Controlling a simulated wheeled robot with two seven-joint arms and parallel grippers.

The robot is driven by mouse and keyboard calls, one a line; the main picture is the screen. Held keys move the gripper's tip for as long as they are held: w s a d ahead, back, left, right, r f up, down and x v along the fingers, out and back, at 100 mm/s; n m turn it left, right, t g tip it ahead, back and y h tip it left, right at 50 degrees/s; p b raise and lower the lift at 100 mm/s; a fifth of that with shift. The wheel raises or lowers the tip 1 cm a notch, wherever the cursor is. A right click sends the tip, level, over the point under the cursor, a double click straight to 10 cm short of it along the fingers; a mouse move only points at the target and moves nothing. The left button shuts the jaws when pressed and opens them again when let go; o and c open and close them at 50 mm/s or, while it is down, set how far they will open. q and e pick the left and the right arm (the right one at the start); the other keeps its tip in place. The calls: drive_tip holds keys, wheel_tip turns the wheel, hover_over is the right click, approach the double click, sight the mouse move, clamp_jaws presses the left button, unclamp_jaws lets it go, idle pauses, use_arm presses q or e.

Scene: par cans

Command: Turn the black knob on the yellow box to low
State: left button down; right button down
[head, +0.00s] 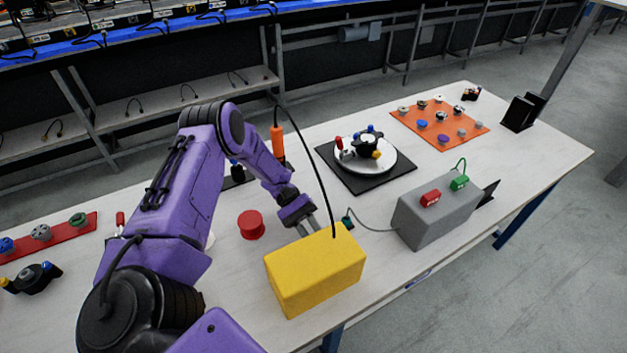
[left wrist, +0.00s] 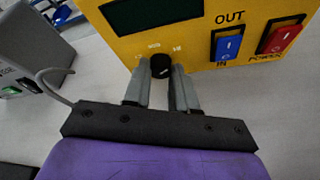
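The yellow box (head: 315,270) stands near the front edge of the table in the head view; its front panel faces away there. In the left wrist view the yellow box (left wrist: 192,34) shows a dark display, a blue switch (left wrist: 229,44) and a red power switch (left wrist: 281,38). The black knob (left wrist: 160,66) is below the display, with small labels above it too blurred to read. My left gripper (left wrist: 164,76) has its two fingers on either side of the knob; whether they touch it I cannot tell. In the head view my left gripper (head: 309,228) is at the box's far side. My right gripper is out of view.
A grey box (head: 437,217) with red and green parts stands to the right, a cable leading from it. A red cylinder (head: 251,224) is left of my gripper. A black mat (head: 350,180) with a white plate and an orange mat (head: 422,128) lie farther back.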

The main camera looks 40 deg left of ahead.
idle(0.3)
use_arm(q)
drive_tip(key=shift+w+n+g+y+b, duration=0.15)
drive_tip(key=shift+n+g+y+b, duration=0.15)
drive_tip(key=shift+n+g+b, duration=0.45)
drive_tip(key=shift+w+d+n+g+y+b, duration=0.15)
drive_tip(key=shift+n+g+b, duration=0.25)
drive_tip(key=shift+n, duration=0.4)
drive_tip(key=shift+a+n+g+y+b, duration=0.15)
drive_tip(key=shift+n+g+b, duration=0.15)
drive_tip(key=shift+n, duration=0.45)
drive_tip(key=shift+d+r, duration=0.1)
drive_tip(key=c, duration=0.9)
unclamp_jaws()
